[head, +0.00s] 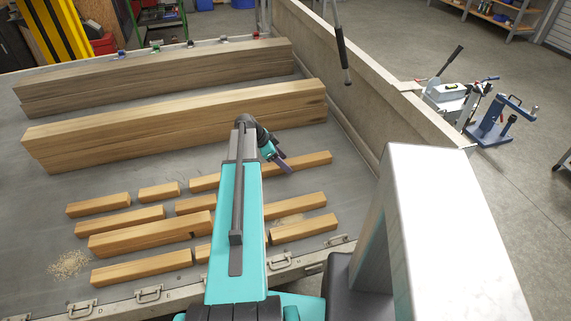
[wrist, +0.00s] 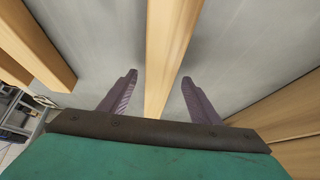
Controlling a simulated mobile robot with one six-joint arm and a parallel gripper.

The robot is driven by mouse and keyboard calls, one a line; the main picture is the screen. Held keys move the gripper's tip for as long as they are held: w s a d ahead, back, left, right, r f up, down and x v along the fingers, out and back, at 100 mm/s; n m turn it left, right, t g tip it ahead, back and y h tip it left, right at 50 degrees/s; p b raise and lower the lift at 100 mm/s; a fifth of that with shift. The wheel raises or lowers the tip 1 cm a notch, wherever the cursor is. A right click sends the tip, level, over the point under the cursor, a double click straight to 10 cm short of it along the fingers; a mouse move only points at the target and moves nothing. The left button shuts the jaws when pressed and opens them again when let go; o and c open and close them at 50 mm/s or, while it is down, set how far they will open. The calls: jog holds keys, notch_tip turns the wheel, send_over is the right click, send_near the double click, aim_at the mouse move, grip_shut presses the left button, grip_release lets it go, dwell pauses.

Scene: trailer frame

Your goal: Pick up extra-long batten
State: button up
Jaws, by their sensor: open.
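A long wooden batten (head: 306,160) lies in the back row of loose battens on the grey trailer bed, partly hidden behind my arm. Another long batten (head: 305,181) lies in front of it, also partly covered by my arm. I cannot tell for certain which is the extra-long one. My gripper (head: 287,164) is over the back-row batten. In the wrist view my gripper (wrist: 160,79) is open, with one finger on each side of a batten (wrist: 169,45). A gap shows on both sides, and the batten's near part is hidden by the gripper body.
Shorter battens (head: 98,204) lie to the left and in front. Two stacks of thick beams (head: 180,118) lie behind. A side wall (head: 370,110) edges the bed at right. Sawdust (head: 70,263) lies at front left. A latched rail (head: 148,294) runs along the front.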

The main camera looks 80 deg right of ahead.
jog(key=shift+x, duration=0.85)
jog(key=c, duration=1.4)
jog(key=shift+r, duration=0.15)
jog(key=shift+r+b, duration=1.05)
jog(key=shift+r, duration=3.8)
jog(key=shift+w, duration=0.1)
